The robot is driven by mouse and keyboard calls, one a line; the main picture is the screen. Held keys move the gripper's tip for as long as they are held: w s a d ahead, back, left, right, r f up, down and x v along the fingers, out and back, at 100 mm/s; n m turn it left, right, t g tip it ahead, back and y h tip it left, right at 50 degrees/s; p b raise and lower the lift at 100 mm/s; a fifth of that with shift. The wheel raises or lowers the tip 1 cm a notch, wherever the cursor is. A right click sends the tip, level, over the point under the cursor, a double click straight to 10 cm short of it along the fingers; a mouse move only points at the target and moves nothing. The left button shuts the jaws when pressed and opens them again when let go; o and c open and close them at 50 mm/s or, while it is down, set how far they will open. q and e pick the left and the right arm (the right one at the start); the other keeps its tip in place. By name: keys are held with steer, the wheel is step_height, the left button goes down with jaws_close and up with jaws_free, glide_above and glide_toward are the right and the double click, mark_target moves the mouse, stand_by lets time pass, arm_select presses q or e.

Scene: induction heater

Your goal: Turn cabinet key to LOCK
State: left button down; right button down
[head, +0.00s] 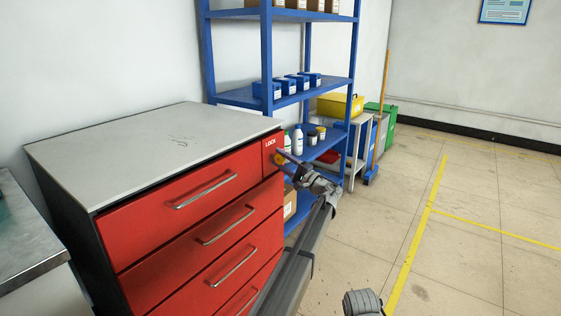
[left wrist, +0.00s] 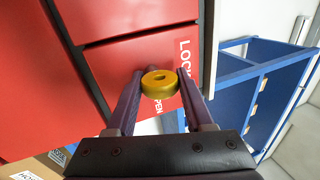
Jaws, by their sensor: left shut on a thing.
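The red cabinet (head: 190,215) stands at the left, with its lock panel at the upper right of its front. The white LOCK label (head: 270,142) is on that panel; in the left wrist view, the LOCK label (left wrist: 184,58) reads along the right of the key, with an OPEN label partly hidden by a finger. The key (left wrist: 160,84) is a round yellow knob with a slot-like hole; it shows small and orange in the head view (head: 278,158). My left gripper (head: 283,157) is at the panel, its fingers on both sides of the key and shut on it. My right gripper's fingers are not visible.
A blue shelf rack (head: 285,95) with bins and bottles stands right behind the cabinet. A metal-topped bench (head: 25,240) is at the left edge. A broom (head: 383,110) and a green bin (head: 388,116) stand farther back. The floor at the right is clear.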

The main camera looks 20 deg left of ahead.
arm_select(q)
steer(key=shift+n, duration=0.6)
steer(key=c, duration=0.6)
jaws_free()
steer(key=shift+o, duration=0.2)
steer(key=b+v, duration=0.2)
steer(key=v, duration=0.6)
